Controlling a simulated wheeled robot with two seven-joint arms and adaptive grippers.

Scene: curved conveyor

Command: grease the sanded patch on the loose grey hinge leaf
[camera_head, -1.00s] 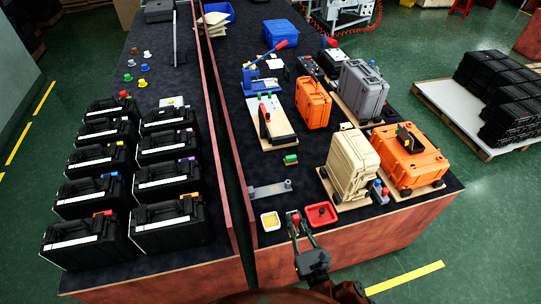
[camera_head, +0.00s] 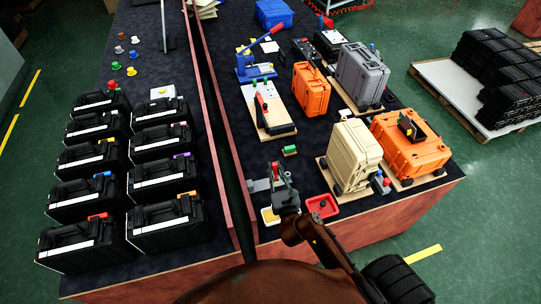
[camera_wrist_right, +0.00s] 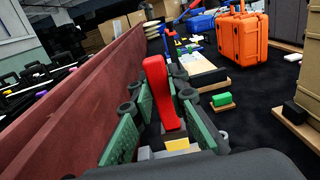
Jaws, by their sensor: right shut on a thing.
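The grey hinge leaf (camera_head: 259,186) lies flat near the front left of the right-hand bench. My right gripper (camera_head: 279,178) is over it and hides its middle, so the sanded patch cannot be made out. The gripper is shut on a red-handled tool, seen in the right wrist view as a red upright bar (camera_wrist_right: 160,92) between the green-padded fingers. My left gripper is not in view.
A red tray (camera_head: 321,206) lies right of my arm. A cream case (camera_head: 350,156) and an orange case (camera_head: 411,147) stand farther right. A small green block (camera_head: 290,150) lies behind the leaf. A raised red-brown wall (camera_head: 221,150) borders the bench's left side.

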